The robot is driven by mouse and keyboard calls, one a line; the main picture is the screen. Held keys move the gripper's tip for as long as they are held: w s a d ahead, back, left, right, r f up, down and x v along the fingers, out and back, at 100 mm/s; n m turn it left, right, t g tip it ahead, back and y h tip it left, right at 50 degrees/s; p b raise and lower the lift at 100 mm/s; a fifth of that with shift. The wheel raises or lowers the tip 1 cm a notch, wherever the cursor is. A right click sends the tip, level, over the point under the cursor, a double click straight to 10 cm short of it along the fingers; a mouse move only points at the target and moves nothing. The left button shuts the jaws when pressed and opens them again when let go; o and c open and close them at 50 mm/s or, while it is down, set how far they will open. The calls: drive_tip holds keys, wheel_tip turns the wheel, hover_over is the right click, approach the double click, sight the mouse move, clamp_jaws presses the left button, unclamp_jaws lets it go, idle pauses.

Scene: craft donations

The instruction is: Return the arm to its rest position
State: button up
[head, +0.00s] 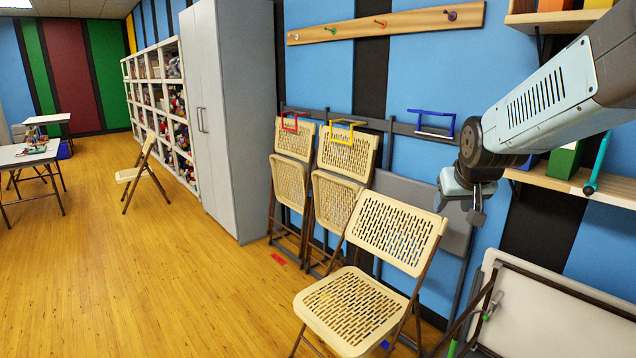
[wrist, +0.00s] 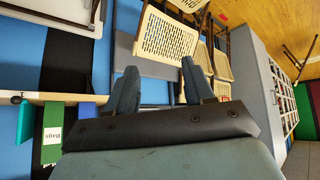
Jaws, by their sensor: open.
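My arm reaches in from the upper right of the head view, and my gripper (head: 474,205) hangs at its end in front of the blue wall. It is to the right of the blue wall hook (head: 433,124) and close to the wooden shelf (head: 572,184). In the wrist view my gripper (wrist: 159,68) shows two fingers spread apart with nothing between them. That view is turned over, with chairs and floor at its top. Part of the wall behind the arm is hidden.
An unfolded beige chair (head: 352,305) stands below and left of my gripper. Two folded chairs (head: 291,168) hang at the wall beside a grey cabinet (head: 226,130). A folded white table (head: 560,310) leans at lower right. The wooden floor (head: 150,270) at left is mostly open.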

drive_tip(key=s+a+r+g, duration=0.1)
drive_tip(key=s+a, duration=0.1)
drive_tip(key=s, duration=0.7)
drive_tip(key=s+a+g+y, duration=0.1)
drive_tip(key=s+a, duration=0.2)
drive_tip(key=s, duration=0.7)
drive_tip(key=shift+r, duration=0.35)
drive_tip(key=shift+s+a, duration=0.1)
